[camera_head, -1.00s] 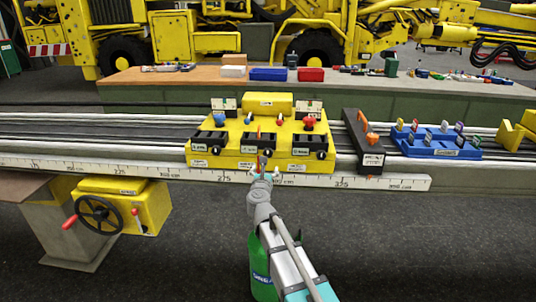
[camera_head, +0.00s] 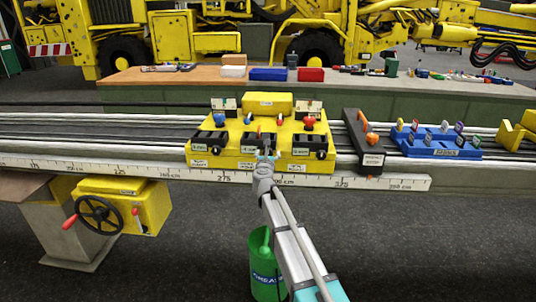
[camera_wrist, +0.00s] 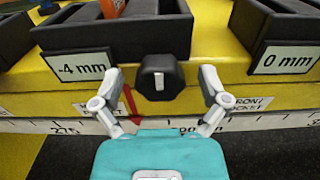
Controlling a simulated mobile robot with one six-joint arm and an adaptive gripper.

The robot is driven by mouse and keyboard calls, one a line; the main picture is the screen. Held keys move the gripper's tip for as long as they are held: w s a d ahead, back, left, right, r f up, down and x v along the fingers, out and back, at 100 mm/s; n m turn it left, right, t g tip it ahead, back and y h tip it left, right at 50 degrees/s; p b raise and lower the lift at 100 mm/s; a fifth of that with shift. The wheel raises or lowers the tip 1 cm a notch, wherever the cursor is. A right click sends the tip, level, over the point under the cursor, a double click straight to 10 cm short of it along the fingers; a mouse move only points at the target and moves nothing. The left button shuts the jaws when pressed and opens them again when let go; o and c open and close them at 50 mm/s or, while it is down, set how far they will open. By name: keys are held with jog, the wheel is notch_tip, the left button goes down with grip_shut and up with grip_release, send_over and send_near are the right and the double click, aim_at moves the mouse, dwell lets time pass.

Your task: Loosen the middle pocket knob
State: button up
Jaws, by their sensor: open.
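The middle pocket knob (camera_wrist: 161,77) is a black faceted knob with a white mark on its face, on the front of the middle black pocket (camera_wrist: 140,38) labelled "-4 mm". My gripper (camera_wrist: 161,78) is open in the wrist view, one finger to each side of the knob, with gaps visible between the fingers and the knob. An orange part (camera_wrist: 112,7) stands in the middle pocket. In the head view my gripper (camera_head: 266,153) is at the front of the yellow fixture (camera_head: 230,163) and hides the middle knob.
The right pocket's "0 mm" plate (camera_wrist: 288,58) is close to the right finger. A white scale rail (camera_head: 120,166) runs below the fixture. A black block with an orange lever (camera_head: 371,140) and a blue rack (camera_head: 440,151) stand to the right. A green grease container (camera_head: 264,278) is beside my arm.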

jog(key=c, duration=1.2)
jog(key=shift+o, duration=0.2)
